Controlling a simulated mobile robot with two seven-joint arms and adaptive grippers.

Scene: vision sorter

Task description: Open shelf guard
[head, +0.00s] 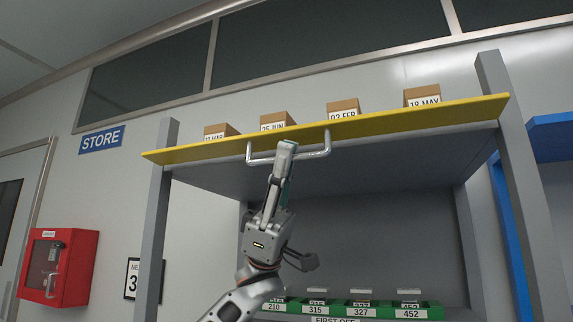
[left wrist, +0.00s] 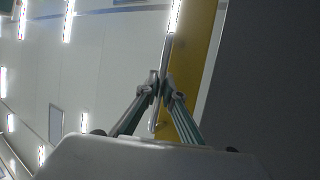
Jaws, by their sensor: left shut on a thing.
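The shelf guard (head: 400,117) is a long yellow board across the front of the upper shelf, with a silver bar handle (head: 317,151) on its face. It also shows as a yellow strip in the left wrist view (left wrist: 196,62). My left gripper (head: 287,147) reaches up from below and is shut on the handle, left of its middle. In the left wrist view the fingers (left wrist: 160,92) close around the thin bar (left wrist: 165,65). My right gripper is not in view.
Several brown dated boxes (head: 343,107) stand behind the guard. Grey posts (head: 155,230) flank the shelf unit. Green numbered bins (head: 362,311) sit on the lower shelf. A red wall cabinet (head: 58,266) hangs at left, and a blue rack (head: 550,140) stands at right.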

